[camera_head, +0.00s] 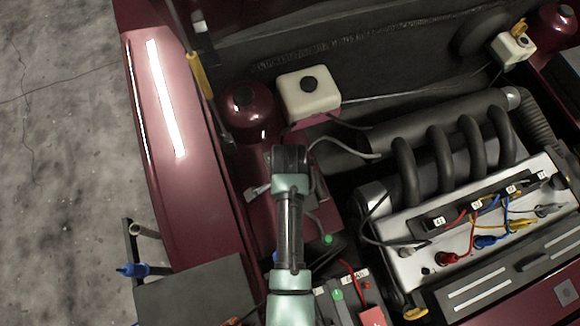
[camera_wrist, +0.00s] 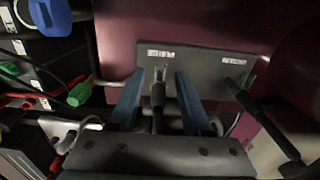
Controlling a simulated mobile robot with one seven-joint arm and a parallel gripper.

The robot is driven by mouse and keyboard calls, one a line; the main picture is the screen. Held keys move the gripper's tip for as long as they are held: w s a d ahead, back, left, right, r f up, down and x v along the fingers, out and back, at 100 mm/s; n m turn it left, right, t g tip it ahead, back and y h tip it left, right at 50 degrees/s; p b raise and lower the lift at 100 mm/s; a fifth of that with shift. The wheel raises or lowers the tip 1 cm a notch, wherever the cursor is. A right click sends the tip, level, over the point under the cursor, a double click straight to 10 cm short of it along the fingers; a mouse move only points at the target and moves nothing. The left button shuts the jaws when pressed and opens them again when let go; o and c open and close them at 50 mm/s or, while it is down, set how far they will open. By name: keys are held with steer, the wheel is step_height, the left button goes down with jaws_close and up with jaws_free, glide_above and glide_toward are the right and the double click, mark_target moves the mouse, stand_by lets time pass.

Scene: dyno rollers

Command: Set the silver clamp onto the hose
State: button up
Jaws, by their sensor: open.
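In the wrist view my gripper (camera_wrist: 161,76) is open, its two blue-grey fingers apart. Between them is a small tool with thin silver prongs and a dark handle, which looks like the silver clamp (camera_wrist: 158,92). It lies at the left label of a dark plate (camera_wrist: 205,68); whether the fingers touch it cannot be told. A second dark tool with a green part (camera_wrist: 240,86) is at the right label. In the head view my arm hides the fingertips and the clamp. A grey hose (camera_head: 345,149) runs from the white reservoir (camera_head: 310,94) toward the engine; whether it is the task's hose is unclear.
The engine with curved black pipes (camera_head: 440,150) fills the right of the head view. A battery (camera_head: 345,296) is at the lower middle. The maroon fender (camera_head: 180,180) is on the left. Cables and a green-capped part (camera_wrist: 78,95) lie left in the wrist view.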

steer(key=shift+r, duration=0.1)
step_height(320, 180, up, 13)
stand_by(0.4)
steer(key=shift+s+f, duration=0.1)
steer(key=shift+f, duration=0.1)
stand_by(0.3)
